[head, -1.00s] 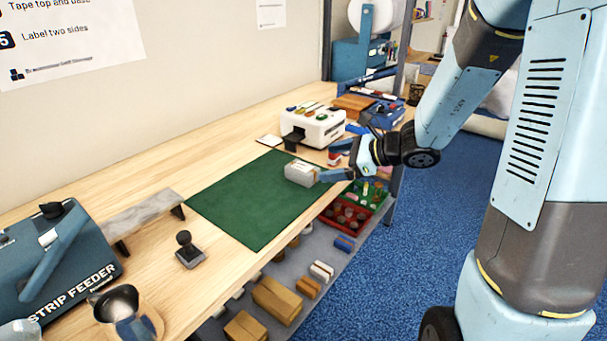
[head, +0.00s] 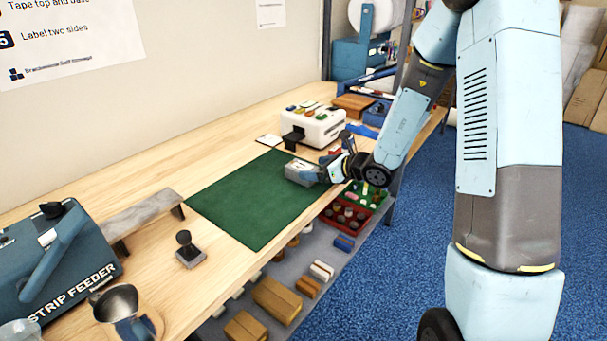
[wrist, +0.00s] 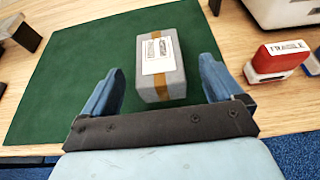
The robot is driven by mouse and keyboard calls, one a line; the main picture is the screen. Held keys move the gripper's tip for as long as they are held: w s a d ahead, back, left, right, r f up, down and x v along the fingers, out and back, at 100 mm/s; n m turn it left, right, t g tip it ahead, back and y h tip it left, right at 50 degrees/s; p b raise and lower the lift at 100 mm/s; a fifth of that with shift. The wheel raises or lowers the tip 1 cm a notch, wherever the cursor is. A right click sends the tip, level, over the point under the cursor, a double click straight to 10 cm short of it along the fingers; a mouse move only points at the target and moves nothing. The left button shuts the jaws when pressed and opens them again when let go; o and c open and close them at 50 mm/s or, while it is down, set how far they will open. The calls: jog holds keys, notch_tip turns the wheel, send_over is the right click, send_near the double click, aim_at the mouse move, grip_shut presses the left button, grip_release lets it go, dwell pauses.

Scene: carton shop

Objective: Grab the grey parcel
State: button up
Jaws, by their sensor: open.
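The grey parcel (wrist: 165,88) lies on the green mat (wrist: 70,70), with a brown tape strip and a white label on top. In the head view the parcel (head: 300,172) sits at the mat's right end, near the bench's front edge. My gripper (wrist: 158,80) is open, with one blue finger on each side of the parcel's near part. Gaps of green mat show between the fingers and the parcel in the wrist view. In the head view my gripper (head: 322,172) is low at the parcel's right side, and its fingers are partly hidden.
A red stamp marked FRAGILE (wrist: 278,58) stands right of the mat, close to the right finger. A white label printer (head: 313,125) stands behind the parcel. A black hand stamp (head: 188,248) stands left of the mat. The mat's left part is clear.

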aim_at(305, 168)
jog(key=shift+x, duration=2.9)
jog(key=shift+s, duration=0.1)
jog(key=shift+c, duration=0.4)
jog(key=c, duration=1.1)
jog(key=shift+r, duration=0.15)
